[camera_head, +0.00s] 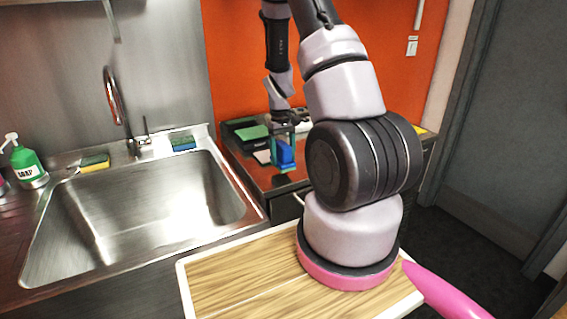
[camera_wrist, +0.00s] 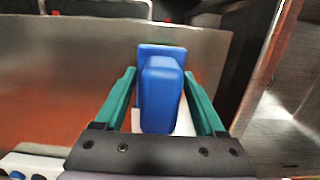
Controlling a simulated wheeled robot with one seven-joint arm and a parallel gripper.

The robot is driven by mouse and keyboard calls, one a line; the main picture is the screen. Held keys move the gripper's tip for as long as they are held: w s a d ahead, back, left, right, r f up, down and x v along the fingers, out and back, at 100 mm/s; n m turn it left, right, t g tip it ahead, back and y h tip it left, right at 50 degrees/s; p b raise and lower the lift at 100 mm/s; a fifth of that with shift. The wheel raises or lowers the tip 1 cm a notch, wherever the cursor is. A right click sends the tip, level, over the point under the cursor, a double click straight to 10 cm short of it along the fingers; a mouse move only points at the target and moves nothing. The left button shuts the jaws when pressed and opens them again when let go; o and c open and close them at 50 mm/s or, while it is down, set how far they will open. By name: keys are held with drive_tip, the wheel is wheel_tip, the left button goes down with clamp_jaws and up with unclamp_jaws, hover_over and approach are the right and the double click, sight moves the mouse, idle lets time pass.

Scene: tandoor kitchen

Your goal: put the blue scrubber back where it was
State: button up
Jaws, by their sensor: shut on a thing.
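The blue scrubber (camera_head: 284,153) is in my gripper over the dark counter to the right of the sink. In the wrist view the scrubber (camera_wrist: 161,95) is a blue block with a wider flat blue part behind it, between the two green fingers. My gripper (camera_wrist: 160,78) is shut on it; in the head view the gripper (camera_head: 284,138) points down, partly hidden behind the scrubber and arm. I cannot tell whether the scrubber touches the counter. Something white (camera_wrist: 184,122) shows beneath it in the wrist view.
The steel sink (camera_head: 150,210) is at left, with a yellow sponge (camera_head: 95,162) and a blue sponge (camera_head: 184,143) on its back rim. A green soap bottle (camera_head: 27,162) stands far left. Dark trays with a green item (camera_head: 252,132) stand behind my gripper. A wooden board (camera_head: 235,285) is in front.

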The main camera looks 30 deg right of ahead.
drive_tip(key=shift+f, duration=1.3)
drive_tip(key=shift+f, duration=0.15)
drive_tip(key=o, duration=1.2)
drive_tip(key=shift+c, duration=0.2)
